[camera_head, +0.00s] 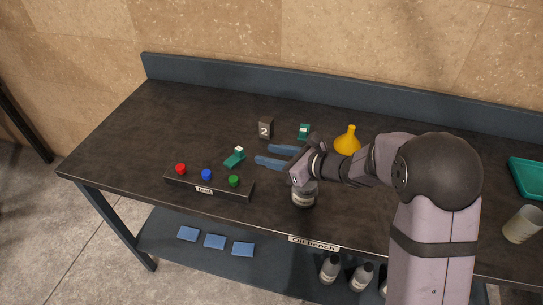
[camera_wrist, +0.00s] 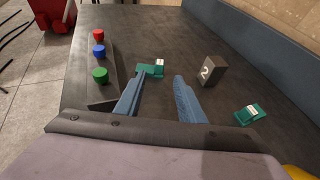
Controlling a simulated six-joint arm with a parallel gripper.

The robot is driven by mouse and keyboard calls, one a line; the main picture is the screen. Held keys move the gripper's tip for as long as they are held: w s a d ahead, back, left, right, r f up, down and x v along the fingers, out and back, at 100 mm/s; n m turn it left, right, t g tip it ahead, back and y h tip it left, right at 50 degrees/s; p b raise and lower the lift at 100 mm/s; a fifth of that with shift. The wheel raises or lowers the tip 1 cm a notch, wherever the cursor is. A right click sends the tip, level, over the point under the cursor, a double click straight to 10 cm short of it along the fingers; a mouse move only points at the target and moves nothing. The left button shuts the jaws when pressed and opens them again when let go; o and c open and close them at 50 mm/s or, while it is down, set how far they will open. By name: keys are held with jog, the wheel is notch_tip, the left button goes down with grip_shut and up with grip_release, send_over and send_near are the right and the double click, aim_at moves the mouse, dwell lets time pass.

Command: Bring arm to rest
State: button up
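My gripper (camera_head: 272,156) reaches out to the left over the dark workbench (camera_head: 140,125), above its middle. Its two blue fingers stand apart with nothing between them, as the wrist view also shows (camera_wrist: 158,98). A green piece with a white label (camera_head: 234,157) lies on the bench left of the fingertips; in the wrist view it (camera_wrist: 150,71) sits beyond them. Another green piece (camera_head: 304,131) lies behind the fingers. A dark block marked "2" (camera_head: 265,129) stands near it. My arm hides part of the bench at the right.
A button box (camera_head: 215,188) with red, blue and green buttons lies at the front left. A jar (camera_head: 304,195) stands under my wrist, and a yellow funnel (camera_head: 347,141) behind my arm. A cup (camera_head: 522,225) and green tray (camera_head: 527,177) are at the right. The left bench end is clear.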

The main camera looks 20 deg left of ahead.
dwell(0.5)
jog(key=s+d+n+g, duration=0.1)
jog(key=s+n, duration=0.1)
jog(key=s+d+n+g+h, duration=0.1)
jog(key=s, duration=0.1)
jog(key=s+d+n, duration=0.2)
jog(key=s, duration=0.1)
jog(key=shift+f+n+g+h+p, duration=0.2)
jog(key=shift+n+g+h+p, duration=0.1)
jog(key=shift+g+p, duration=0.1)
jog(key=s+d+n+h, duration=0.1)
jog(key=s+d, duration=0.1)
jog(key=s+d+f+n+g, duration=0.1)
jog(key=s+d+n, duration=0.1)
jog(key=s+d+n+h, duration=0.1)
jog(key=s+d+n, duration=0.1)
jog(key=shift+s+f+g+h+p, duration=0.25)
jog(key=shift+s+g+h+p, duration=0.05)
jog(key=shift+g+p, duration=0.1)
jog(key=s+d+n+h, duration=0.4)
jog(key=s+d+n, duration=0.1)
jog(key=d, duration=0.5)
jog(key=s+d+f+n+h+p, duration=0.1)
jog(key=s+d+n+h, duration=0.3)
jog(key=d+n, duration=0.3)
jog(key=s+d, duration=0.1)
jog(key=d, duration=0.3)
jog(key=shift+s+f+g, duration=0.25)
jog(key=shift+s+g, duration=0.05)
jog(key=shift+s, duration=0.05)
